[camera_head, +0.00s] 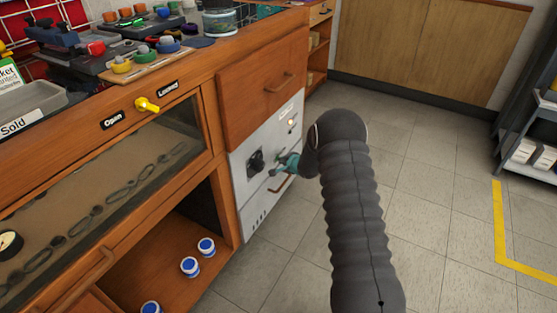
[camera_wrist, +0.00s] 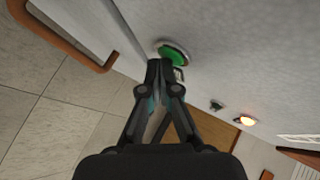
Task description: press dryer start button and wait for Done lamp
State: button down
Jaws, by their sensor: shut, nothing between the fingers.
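The dryer (camera_head: 243,180) is a white panel set into the wooden bench, with a black knob (camera_head: 255,162) and a handle. In the wrist view, the round green button (camera_wrist: 174,52) is on its white face. My gripper (camera_wrist: 160,66) is shut and empty, with its tips at the lower edge of the button; I cannot tell whether they touch. In the head view my gripper (camera_head: 282,164) is in front of the panel, right of the knob. An orange lamp (camera_wrist: 245,120) is lit, beside a small dark green lamp (camera_wrist: 216,105) that looks unlit.
A brown handle (camera_wrist: 80,50) sticks out from the panel near my gripper. Left of the dryer are an open shelf with blue-and-white jars (camera_head: 190,266) and a glass-fronted box with a yellow latch (camera_head: 147,105).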

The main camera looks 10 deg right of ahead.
dwell(0.4)
jog(key=shift+s+d+p, duration=0.4)
jog(key=shift+s+d, duration=0.1)
jog(key=shift+d, duration=0.15)
jog(key=shift+d, duration=0.1)
jog(key=s+d, duration=0.1)
jog(key=d, duration=0.1)
jog(key=s+d+p, duration=0.1)
jog(key=s+d, duration=0.1)
dwell(0.4)
dwell(0.7)
